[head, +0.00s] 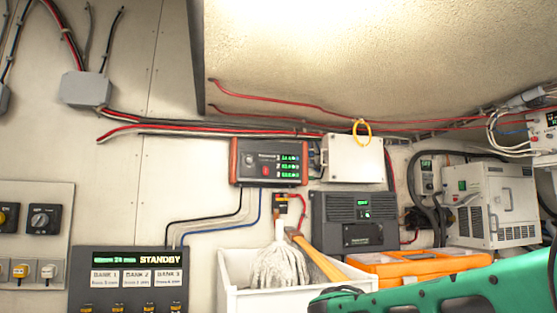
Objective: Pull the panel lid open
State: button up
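A pale grey-white box (353,158) is fixed to the wall right of the middle, under the sloping ceiling. Its flat front looks like a lid and appears closed. A yellow ring (361,131) hangs at its top edge, slightly right of its middle. I cannot tell for certain that this is the panel lid the task names. My gripper is not in view, so its state does not show.
An orange-sided display unit (268,162) adjoins the box on the left. A dark grey unit (354,221) is below it. Red cables (300,119) run above. A white bin (237,286) holds a mop head (279,264). An orange case (415,266) stands right of it.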

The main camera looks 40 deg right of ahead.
aim_at(350, 162)
jog(key=u, duration=0.1)
jog(key=k, duration=1.4)
jog(key=z, duration=1.1)
jog(key=i, duration=1.05)
jog(key=u, duration=0.05)
